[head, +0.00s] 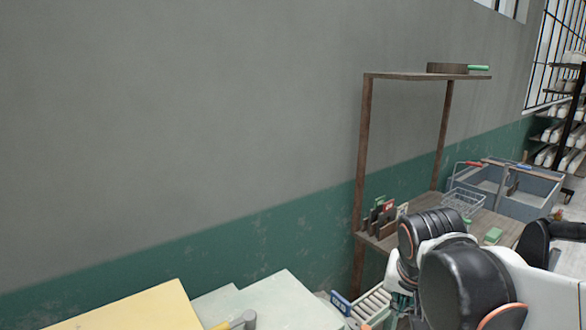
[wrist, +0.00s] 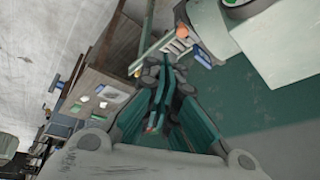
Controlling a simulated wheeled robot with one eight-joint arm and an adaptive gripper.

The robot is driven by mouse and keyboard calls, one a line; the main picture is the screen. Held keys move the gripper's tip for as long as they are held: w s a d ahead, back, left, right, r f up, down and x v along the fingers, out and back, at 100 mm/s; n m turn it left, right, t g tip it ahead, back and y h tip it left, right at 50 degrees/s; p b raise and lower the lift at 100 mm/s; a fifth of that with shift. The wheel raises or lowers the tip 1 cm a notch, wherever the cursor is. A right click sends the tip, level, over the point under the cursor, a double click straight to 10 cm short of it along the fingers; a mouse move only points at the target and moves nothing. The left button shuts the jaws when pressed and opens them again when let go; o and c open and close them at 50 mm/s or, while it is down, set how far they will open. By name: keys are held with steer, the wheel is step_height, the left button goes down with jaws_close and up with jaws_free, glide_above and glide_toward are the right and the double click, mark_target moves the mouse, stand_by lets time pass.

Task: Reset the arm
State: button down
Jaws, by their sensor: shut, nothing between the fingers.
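My arm (head: 455,270) is folded at the lower right of the head view, in front of a wooden shelf unit. My gripper shows in the wrist view (wrist: 166,78), its dark teal fingers together with nothing held between them. In the head view the fingers are mostly hidden behind the arm's black joints.
The wooden shelf unit (head: 412,76) stands against the wall with a wire basket (head: 464,202) on its lower board. A grey-blue sink (head: 515,190) is behind it. Pale boxes (head: 265,305) and a yellow top (head: 130,310) fill the lower left. A slatted crate (head: 372,304) is near my arm.

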steer(key=s+a+n+t+y, duration=0.1)
steer(key=s+n, duration=0.4)
steer(key=s, duration=0.6)
steer(key=shift+a+f+t+b, duration=0.3)
steer(key=shift+t+b, duration=0.15)
steer(key=shift+t, duration=0.25)
steer(key=shift+s+a+y, duration=0.1)
steer(key=shift+a+y, duration=0.05)
steer(key=shift+y, duration=0.15)
